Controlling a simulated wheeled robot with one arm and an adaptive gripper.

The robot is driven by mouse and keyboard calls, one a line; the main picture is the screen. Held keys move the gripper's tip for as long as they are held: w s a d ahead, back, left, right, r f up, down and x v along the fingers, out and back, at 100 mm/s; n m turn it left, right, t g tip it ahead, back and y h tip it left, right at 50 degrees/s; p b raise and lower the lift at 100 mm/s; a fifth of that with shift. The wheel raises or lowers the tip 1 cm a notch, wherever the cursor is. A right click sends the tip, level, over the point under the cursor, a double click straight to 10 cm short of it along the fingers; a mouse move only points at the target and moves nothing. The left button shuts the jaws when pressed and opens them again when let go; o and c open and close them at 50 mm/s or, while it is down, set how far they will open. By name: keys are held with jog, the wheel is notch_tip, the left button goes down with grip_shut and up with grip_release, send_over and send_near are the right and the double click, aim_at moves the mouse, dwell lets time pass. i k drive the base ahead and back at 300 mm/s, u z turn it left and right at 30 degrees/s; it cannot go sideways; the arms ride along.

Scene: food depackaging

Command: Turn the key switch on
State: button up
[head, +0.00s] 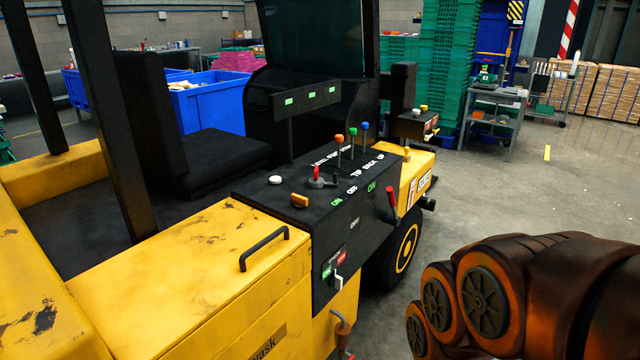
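An orange knob (300,200) and a round white button (275,180) sit on that top. A red-tipped control (317,174) stands on a dark round base behind the orange knob. On the console's side, a small plate with green and red labels (333,263) has a pale handle or key (339,282) below it. I cannot tell which of these is the key switch, nor its setting. My arm fills the lower right; my gripper is not in view.
A black grab handle (264,249) is on the yellow body. Open floor (490,195) lies right of the vehicle.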

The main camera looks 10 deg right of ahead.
aim_at(319, 183)
jog(key=u, duration=0.55)
jog(key=i, duration=0.95)
jog(key=z, duration=0.1)
